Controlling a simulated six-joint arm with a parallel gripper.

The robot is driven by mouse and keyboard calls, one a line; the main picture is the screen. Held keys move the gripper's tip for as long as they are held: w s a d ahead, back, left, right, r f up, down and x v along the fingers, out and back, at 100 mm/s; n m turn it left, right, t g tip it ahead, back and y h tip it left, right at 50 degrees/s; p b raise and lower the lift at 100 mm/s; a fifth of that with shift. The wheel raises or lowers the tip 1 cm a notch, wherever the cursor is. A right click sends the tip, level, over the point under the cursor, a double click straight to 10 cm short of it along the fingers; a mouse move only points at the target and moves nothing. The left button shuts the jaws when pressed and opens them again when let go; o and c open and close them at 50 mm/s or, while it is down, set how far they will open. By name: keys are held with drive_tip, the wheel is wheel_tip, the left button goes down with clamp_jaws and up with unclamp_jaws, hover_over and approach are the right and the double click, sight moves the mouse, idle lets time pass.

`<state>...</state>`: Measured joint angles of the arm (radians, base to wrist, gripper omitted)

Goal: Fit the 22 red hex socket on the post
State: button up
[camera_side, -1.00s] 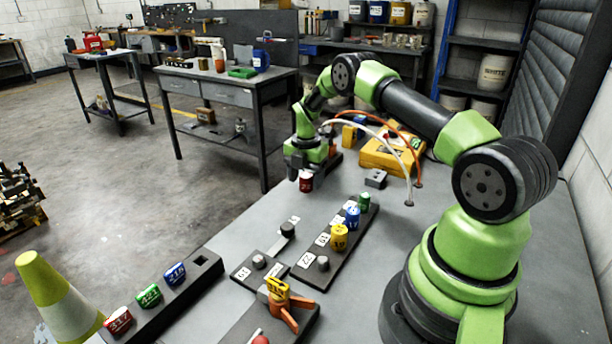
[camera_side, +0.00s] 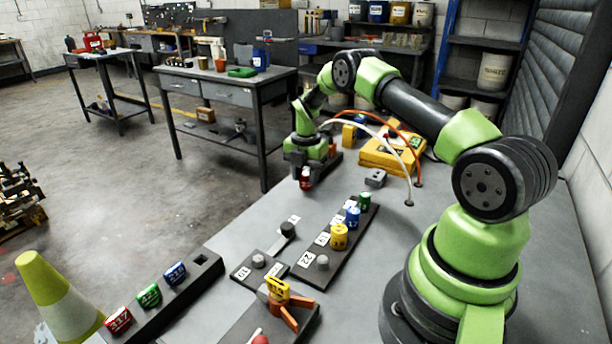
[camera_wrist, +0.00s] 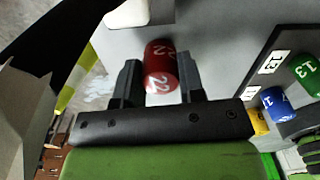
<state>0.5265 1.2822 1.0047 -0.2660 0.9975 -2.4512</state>
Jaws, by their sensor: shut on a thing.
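The red socket marked 22 (camera_wrist: 160,66) is between the two dark fingers of my gripper (camera_wrist: 160,88) in the wrist view. In the side view my gripper (camera_side: 305,180) points down near the bench's far left edge, and its finger hides part of the red socket (camera_side: 307,184). I cannot tell how high the socket hangs above the bench. The bare grey post (camera_side: 323,262) beside the label 22 stands at the near end of the dark strip (camera_side: 337,248), well in front of my gripper.
Yellow (camera_side: 339,235), blue (camera_side: 352,217) and green (camera_side: 365,200) sockets stand along the same strip. A block with another post (camera_side: 258,261) and a dark knob (camera_side: 287,230) are to its left. An orange clamp (camera_side: 284,306) is in front. A grey block (camera_side: 375,179) lies behind.

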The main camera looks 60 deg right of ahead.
drive_tip(key=shift+r, duration=0.4)
drive_tip(key=shift+r, duration=1.85)
drive_tip(key=shift+a, duration=0.15)
drive_tip(key=s+a+r+n, duration=0.1)
drive_tip(key=s+a+r, duration=0.1)
drive_tip(key=a, duration=0.4)
drive_tip(key=s+a+r+n, duration=0.1)
drive_tip(key=s+a+n, duration=0.15)
drive_tip(key=a, duration=0.35)
drive_tip(key=n, duration=0.2)
approach(323, 258)
drive_tip(key=shift+m, duration=0.25)
drive_tip(key=shift+f, duration=2.4)
drive_tip(key=shift+f, duration=1.75)
